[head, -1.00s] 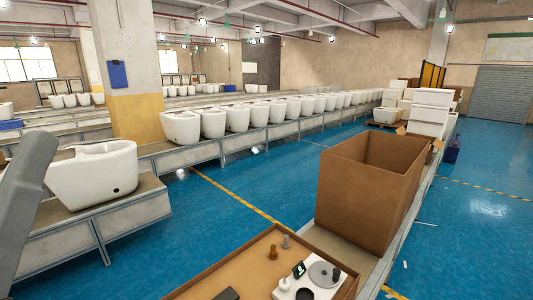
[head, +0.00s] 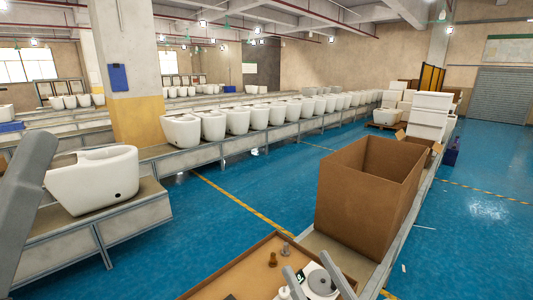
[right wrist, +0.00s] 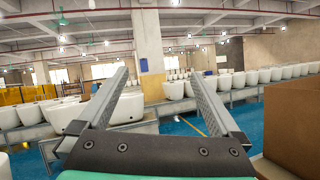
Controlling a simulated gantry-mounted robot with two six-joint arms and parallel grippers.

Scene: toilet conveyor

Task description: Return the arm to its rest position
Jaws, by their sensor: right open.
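My right gripper (head: 306,263) shows at the bottom of the head view, with two grey fingers spread apart over the shallow cardboard box (head: 226,274). In the right wrist view the gripper (right wrist: 158,75) is open, with nothing between its fingers. It points out across the hall toward the toilets and the pillar. A grey link of my left arm (head: 22,200) crosses the left edge of the head view. My left gripper is out of view.
The shallow box holds brown and grey fittings and a white part with a grey disc (head: 322,282), partly hidden by my fingers. A tall open cardboard box (head: 360,205) stands behind it. A white toilet (head: 92,180) rests on the left conveyor. Blue floor (head: 240,190) lies clear between.

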